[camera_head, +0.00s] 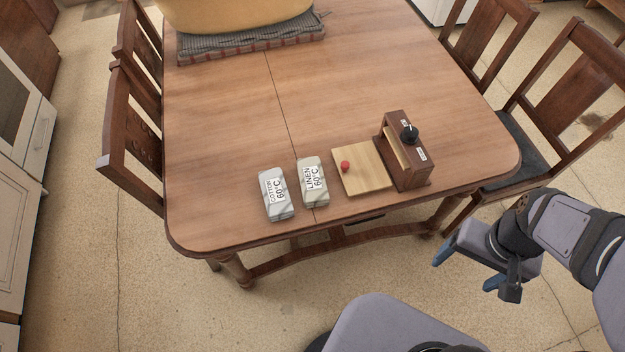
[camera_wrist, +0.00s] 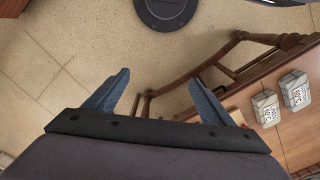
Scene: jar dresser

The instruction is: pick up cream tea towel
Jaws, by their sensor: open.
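Two small folded cloth-like bundles lie side by side near the table's front edge in the head view. The cream one (camera_head: 313,190) has a label reading LINEN 60°C. The whiter one (camera_head: 279,207), just left of it, reads COTTON 60°C. Both bundles also show at the right of the wrist view, labels up. My gripper (camera_head: 468,270) is open and empty, off the table's front right side, well apart from both bundles. Its two blue fingers (camera_wrist: 159,78) are spread in the wrist view, with floor between them.
A light wooden board (camera_head: 362,180) with a red ball or knob lies right of the bundles. Beside it stands a dark wooden box (camera_head: 413,175) with a black knob. A yellow vessel (camera_head: 235,12) rests on a grey mat (camera_head: 250,45) at the back. Chairs flank the table (camera_head: 350,80).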

